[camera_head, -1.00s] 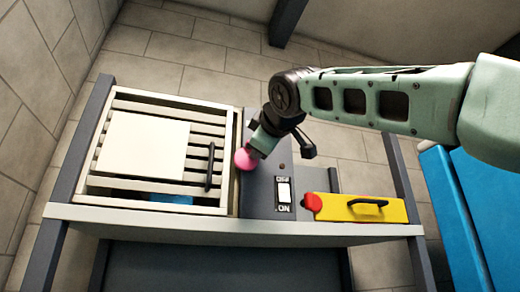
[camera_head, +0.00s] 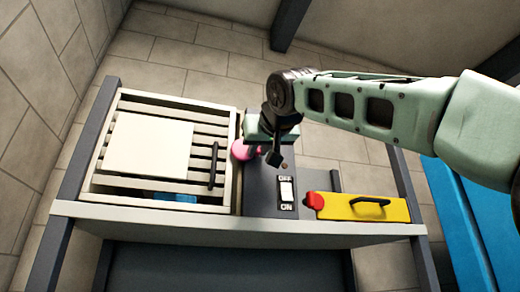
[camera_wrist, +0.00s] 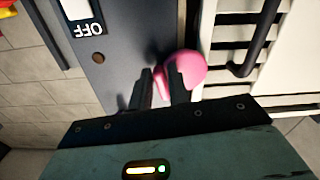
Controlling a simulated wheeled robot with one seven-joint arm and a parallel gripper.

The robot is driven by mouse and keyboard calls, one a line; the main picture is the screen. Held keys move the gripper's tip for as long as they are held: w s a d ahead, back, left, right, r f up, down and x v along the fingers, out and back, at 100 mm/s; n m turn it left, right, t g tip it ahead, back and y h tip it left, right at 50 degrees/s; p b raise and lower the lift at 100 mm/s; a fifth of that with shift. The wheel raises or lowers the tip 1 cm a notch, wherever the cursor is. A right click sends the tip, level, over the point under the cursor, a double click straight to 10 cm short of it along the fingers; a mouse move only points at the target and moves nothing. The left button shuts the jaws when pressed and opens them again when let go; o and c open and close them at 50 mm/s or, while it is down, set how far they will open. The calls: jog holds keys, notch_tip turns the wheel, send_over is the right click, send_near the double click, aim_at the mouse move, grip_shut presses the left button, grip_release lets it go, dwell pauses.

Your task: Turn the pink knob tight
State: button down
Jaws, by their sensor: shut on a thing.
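The pink knob (camera_head: 240,150) sits on the dark grey panel (camera_head: 262,200), beside the slatted box. In the head view my gripper (camera_head: 255,148) covers part of it. In the wrist view the pink knob (camera_wrist: 184,70) is round and lies between and behind the two dark fingers of my gripper (camera_wrist: 163,82). The fingers are shut on the knob, one finger crossing its face. The far side of the knob is hidden.
An OFF/ON switch (camera_head: 287,191) is on the panel, nearer the front. A slatted box (camera_head: 213,200) with a cream lid (camera_head: 148,150) and dark handle stands at left. A yellow box (camera_head: 365,207) with a red end lies at right. Blue surfaces (camera_head: 455,215) are at far right.

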jog(key=shift+a+f+m, duration=0.1)
jog(key=shift+a+m, duration=0.05)
jog(key=shift+m, duration=0.65)
jog(key=c, duration=1.5)
grip_release()
jog(key=shift+o, duration=0.2)
jog(key=shift+s, duration=0.1)
jog(key=b+v, duration=0.7)
jog(key=v, duration=1)
